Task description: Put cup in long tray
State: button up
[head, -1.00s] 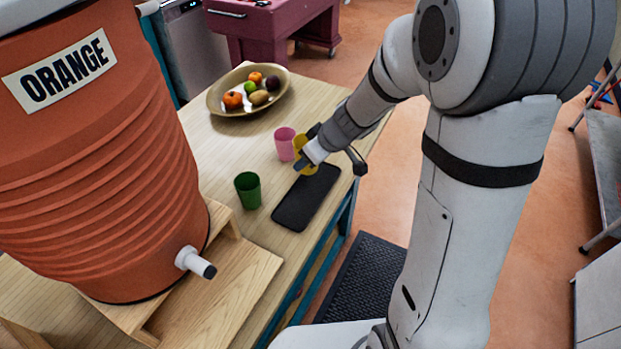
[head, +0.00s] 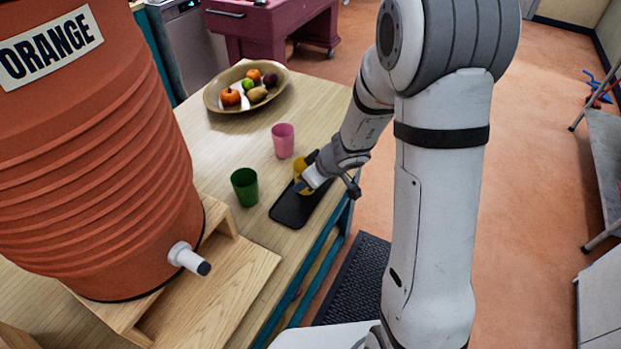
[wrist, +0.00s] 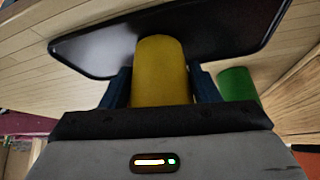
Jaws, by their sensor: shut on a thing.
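My gripper (head: 325,178) is shut on a yellow cup (head: 300,170). In the wrist view the yellow cup (wrist: 161,72) stands between the two fingers, with the long tray behind it. The long tray (head: 290,212) is black and flat and lies near the table's edge. In the head view the cup is over the far end of the tray and partly hidden by my gripper. I cannot tell whether its base touches the tray. The tray also shows in the wrist view (wrist: 95,50).
A green cup (head: 245,188) stands left of the tray, and a pink cup (head: 283,140) stands behind it. A fruit bowl (head: 215,101) sits farther back. A large orange dispenser (head: 95,170) on a wooden stand (head: 225,280) fills the left side.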

jog(key=shift+f+b, duration=0.25)
jog(key=shift+b, duration=0.15)
jog(key=o, duration=1.1)
jog(key=shift+r, duration=0.1)
jog(key=shift+o, duration=0.2)
jog(key=shift+r, duration=0.1)
jog(key=shift+r+p, duration=0.3)
jog(key=shift+p, duration=0.25)
jog(key=s+d+r+m+h, duration=0.2)
jog(key=s+d+r+m, duration=0.2)
jog(key=s+r, duration=0.6)
jog(key=s+d+r+m+g+h+p, duration=0.1)
jog(key=s+d+r+m, duration=0.3)
jog(key=s+r, duration=0.6)
jog(key=shift+s+d+r+m+h, duration=0.4)
jog(key=shift+s+d+h, duration=0.45)
jog(key=shift+s, duration=0.35)
jog(key=shift+s, duration=0.1)
